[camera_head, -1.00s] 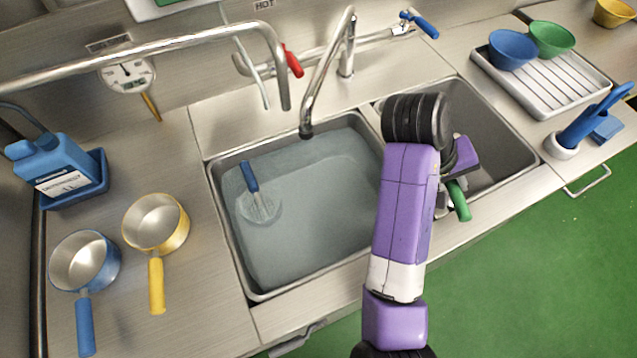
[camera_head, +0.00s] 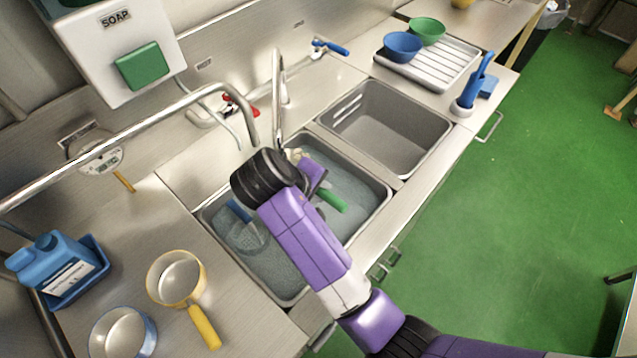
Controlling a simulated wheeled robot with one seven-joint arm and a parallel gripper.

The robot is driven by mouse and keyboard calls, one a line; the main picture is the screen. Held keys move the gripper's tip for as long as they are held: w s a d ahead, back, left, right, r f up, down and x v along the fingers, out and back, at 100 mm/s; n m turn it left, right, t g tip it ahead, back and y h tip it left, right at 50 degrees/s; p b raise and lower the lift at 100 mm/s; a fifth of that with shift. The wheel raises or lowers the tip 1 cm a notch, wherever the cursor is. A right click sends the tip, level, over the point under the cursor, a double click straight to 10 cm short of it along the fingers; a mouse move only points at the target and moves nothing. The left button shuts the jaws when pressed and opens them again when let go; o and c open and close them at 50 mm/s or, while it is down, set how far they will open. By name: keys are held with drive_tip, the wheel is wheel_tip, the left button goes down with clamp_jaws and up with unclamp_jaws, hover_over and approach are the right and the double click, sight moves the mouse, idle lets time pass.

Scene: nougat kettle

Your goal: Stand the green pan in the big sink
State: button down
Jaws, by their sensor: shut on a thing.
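The big sink (camera_head: 379,207) is the left basin and holds grey-blue water. My gripper (camera_head: 318,186) is over the right part of this basin, partly hidden behind my own purple wrist. It is shut on the green pan (camera_head: 332,200), of which only the green handle clearly shows, pointing down and right. The pan's bowl is hidden behind my arm. I cannot tell whether the pan touches the water or the basin floor.
A blue-handled tool (camera_head: 240,212) lies in the water at left. The faucet (camera_head: 278,95) rises behind the basin. The smaller sink (camera_head: 395,135) at right is empty. Yellow (camera_head: 203,325) and blue-rimmed (camera_head: 146,322) pans stand on the left counter. A rack (camera_head: 440,68) holds bowls.

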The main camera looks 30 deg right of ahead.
wheel_tip(320, 180, down, 18)
drive_tip(key=b, duration=1.1)
drive_tip(key=shift+f, duration=0.25)
drive_tip(key=shift+d+r, duration=0.1)
drive_tip(key=shift+f, duration=0.55)
idle(0.6)
drive_tip(key=c, duration=1.1)
unclamp_jaws()
drive_tip(key=shift+c, duration=0.2)
drive_tip(key=v, duration=0.7)
drive_tip(key=shift+a+r, duration=0.2)
drive_tip(key=shift+r, duration=0.15)
